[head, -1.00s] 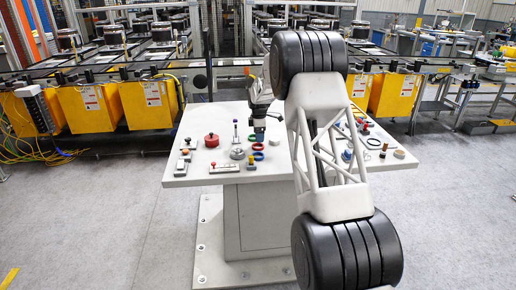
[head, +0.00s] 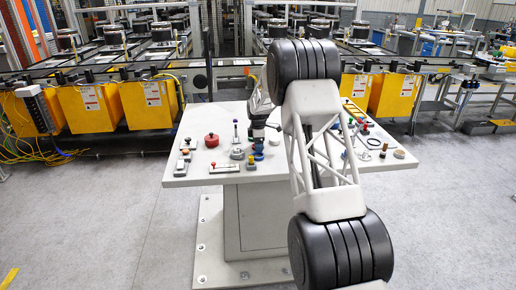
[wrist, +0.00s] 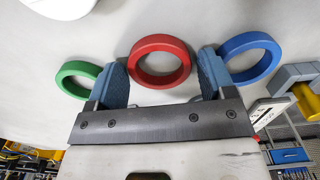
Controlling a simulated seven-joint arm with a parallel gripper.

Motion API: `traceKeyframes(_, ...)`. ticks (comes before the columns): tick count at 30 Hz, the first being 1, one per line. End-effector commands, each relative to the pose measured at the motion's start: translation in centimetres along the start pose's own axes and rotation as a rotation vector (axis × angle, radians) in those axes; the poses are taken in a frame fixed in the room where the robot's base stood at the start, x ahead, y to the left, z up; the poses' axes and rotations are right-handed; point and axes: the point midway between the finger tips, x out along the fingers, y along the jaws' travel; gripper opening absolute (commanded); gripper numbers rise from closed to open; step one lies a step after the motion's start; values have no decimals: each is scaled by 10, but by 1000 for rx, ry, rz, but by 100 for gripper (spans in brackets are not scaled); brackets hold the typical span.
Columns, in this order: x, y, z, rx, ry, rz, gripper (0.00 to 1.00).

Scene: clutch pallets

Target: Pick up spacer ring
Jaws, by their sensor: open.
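In the wrist view three rings lie flat on the pale table: a red ring (wrist: 160,40), a green ring (wrist: 62,80) to its left and a blue ring (wrist: 278,57) to its right. My gripper (wrist: 161,62) is open, with its two blue fingers on either side of the red ring and nothing clamped. The left finger stands between the green and red rings. The right finger overlaps the near edge of the blue ring. In the head view my gripper (head: 258,151) is low over the table and largely hides the rings; its exact height cannot be told.
The table (head: 200,180) also holds a red round part (head: 211,140), a grey bar with a red knob (head: 225,168) and a lever-like part (head: 236,132) left of my gripper. A grey-blue part (wrist: 295,74) stands right of the blue ring.

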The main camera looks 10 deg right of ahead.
Motion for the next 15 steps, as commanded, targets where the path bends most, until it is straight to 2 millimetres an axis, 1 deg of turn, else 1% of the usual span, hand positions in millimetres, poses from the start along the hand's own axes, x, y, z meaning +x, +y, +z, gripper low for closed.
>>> traceKeyframes(11,0,0,0,0,0,0,76)
traceKeyframes(12,0,0,0,0,0,0,73)
traceKeyframes(14,0,0,0,0,0,0,64)
traceKeyframes(15,0,0,0,0,0,0,58)
